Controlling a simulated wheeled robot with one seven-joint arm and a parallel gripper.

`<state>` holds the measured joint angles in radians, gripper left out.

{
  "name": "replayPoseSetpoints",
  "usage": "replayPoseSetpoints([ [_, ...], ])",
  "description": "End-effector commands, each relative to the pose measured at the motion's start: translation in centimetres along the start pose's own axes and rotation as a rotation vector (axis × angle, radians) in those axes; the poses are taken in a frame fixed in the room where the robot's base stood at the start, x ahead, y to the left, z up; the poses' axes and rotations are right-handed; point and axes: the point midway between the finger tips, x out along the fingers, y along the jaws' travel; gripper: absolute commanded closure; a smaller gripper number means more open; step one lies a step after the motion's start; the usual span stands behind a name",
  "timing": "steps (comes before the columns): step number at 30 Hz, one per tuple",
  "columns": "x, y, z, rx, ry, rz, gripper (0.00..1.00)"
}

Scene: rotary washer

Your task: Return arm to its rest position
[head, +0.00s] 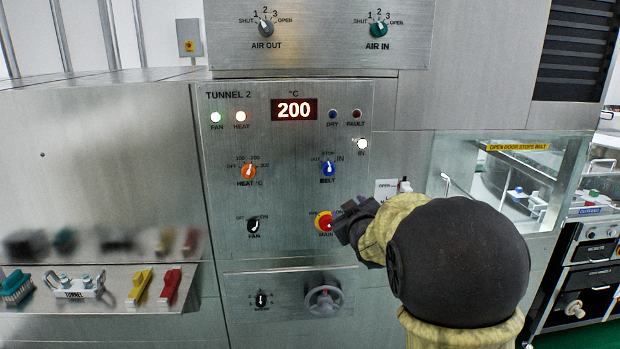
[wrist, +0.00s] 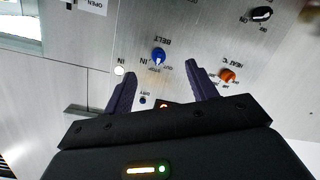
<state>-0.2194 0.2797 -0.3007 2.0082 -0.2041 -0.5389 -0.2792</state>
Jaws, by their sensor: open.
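My gripper (head: 350,222) is in front of the Tunnel 2 panel (head: 290,135), just right of the red and yellow MAIN switch (head: 323,221) in the head view. My bulky wrist and forearm cover the lower right of the panel. In the wrist view my gripper (wrist: 160,74) is open, its two dark fingers spread with nothing between the tips. The blue BELT knob (wrist: 158,56) shows beyond the gap, and the orange HEAT knob (wrist: 228,76) shows right of the fingers. I cannot tell the exact distance from the fingers to the panel.
The display (head: 294,110) reads 200. The FAN, HEAT and IN lamps (head: 362,144) are lit. A handwheel (head: 324,299) sticks out below. A ledge (head: 100,300) at left holds brushes and tools. A glass-sided door (head: 515,175) is at right.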

Motion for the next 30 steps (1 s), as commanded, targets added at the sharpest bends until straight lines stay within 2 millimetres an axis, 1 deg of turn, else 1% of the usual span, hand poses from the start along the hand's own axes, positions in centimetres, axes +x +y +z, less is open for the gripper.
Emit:
replayPoseSetpoints([
  [1,-1.2,-0.2,1.2,0.04,-0.068,-0.02,0.43],
  [2,-2.0,-0.7,2.3,0.067,-0.119,-0.035,0.43],
  [3,-3.3,-1.3,3.8,0.108,-0.193,-0.057,0.43],
  [5,-5.6,-2.6,6.2,0.17,-0.312,-0.094,0.43],
  [6,-7.4,-3.5,7.8,0.21,-0.395,-0.117,0.43],
  [8,-10.1,-4.9,9.9,0.264,-0.512,-0.15,0.43],
  [9,-12.1,-5.8,11.1,0.297,-0.588,-0.171,0.43],
  [11,-15.1,-7.1,12.8,0.342,-0.701,-0.199,0.43],
  [12,-17.2,-8.0,13.8,0.369,-0.775,-0.218,0.43],
  [14,-20.3,-9.2,15.1,0.405,-0.88,-0.24,0.43],
  [15,-22.3,-9.9,15.8,0.425,-0.943,-0.252,0.43],
  [18,-26.1,-11.1,17.1,0.46,-1.066,-0.273,0.43],
  [20,-27.4,-11.6,17.5,0.469,-1.11,-0.281,0.43],
  [22,-28.1,-11.8,17.8,0.476,-1.135,-0.284,0.43],
  [30,-28.2,-11.9,17.8,0.476,-1.137,-0.285,0.43],
])
